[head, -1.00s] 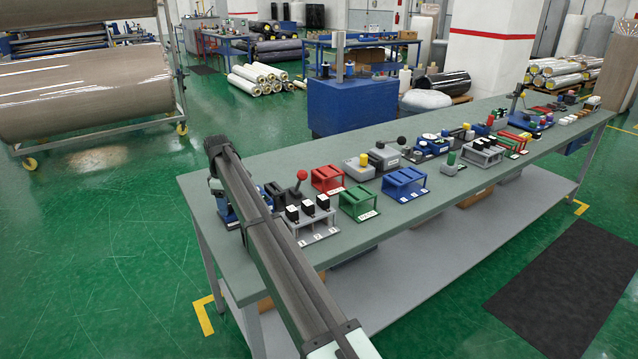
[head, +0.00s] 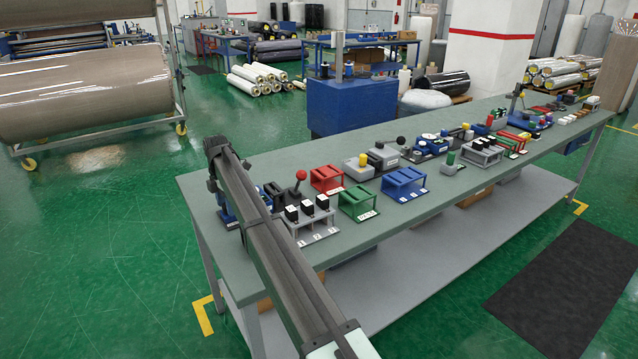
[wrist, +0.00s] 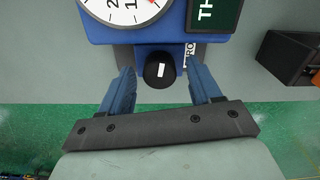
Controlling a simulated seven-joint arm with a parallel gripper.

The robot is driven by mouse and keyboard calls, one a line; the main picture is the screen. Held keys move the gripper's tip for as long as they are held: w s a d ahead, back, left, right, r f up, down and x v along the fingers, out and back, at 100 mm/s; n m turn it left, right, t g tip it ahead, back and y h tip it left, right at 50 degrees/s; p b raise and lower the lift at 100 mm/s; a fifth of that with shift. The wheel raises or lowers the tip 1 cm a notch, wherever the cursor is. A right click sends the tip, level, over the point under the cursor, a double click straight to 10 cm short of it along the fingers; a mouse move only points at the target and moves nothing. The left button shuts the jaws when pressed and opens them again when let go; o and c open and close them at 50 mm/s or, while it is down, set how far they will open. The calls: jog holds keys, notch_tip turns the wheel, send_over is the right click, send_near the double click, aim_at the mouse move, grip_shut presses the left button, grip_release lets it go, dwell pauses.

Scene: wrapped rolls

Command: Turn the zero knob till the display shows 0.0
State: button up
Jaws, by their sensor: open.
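In the wrist view, the zero knob (wrist: 160,70) is a round black knob with a white mark, at the front of a blue device (wrist: 115,36). A white dial (wrist: 122,8) with a red mark is cut off by the top edge. A dark green plate (wrist: 214,14) with white letters is beside it; no display reading can be made out. My gripper (wrist: 160,80) is open, with one blue finger on each side of the knob and a gap to it on both sides. In the head view, the blue device (head: 227,208) is mostly hidden behind my arm.
A dark box (wrist: 290,58) stands to the right in the wrist view. In the head view, a holder with black blocks (head: 312,216), a red rack (head: 327,179), a green rack (head: 359,203) and a blue rack (head: 404,184) stand on the bench (head: 330,256), right of my arm.

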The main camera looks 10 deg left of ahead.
jog(key=n, duration=0.4)
jog(key=shift+r+n, duration=0.25)
jog(key=shift+n, duration=0.15)
notch_tip(320, 180, up, 14)
jog(key=d+f+m+t, duration=0.1)
jog(key=d+m, duration=0.1)
jog(key=d, duration=1.3)
jog(key=w+d+f+m+t+y, duration=0.1)
jog(key=d+f+m, duration=0.1)
jog(key=d, duration=1.3)
jog(key=shift+d+f, duration=0.25)
jog(key=shift+d, duration=0.15)
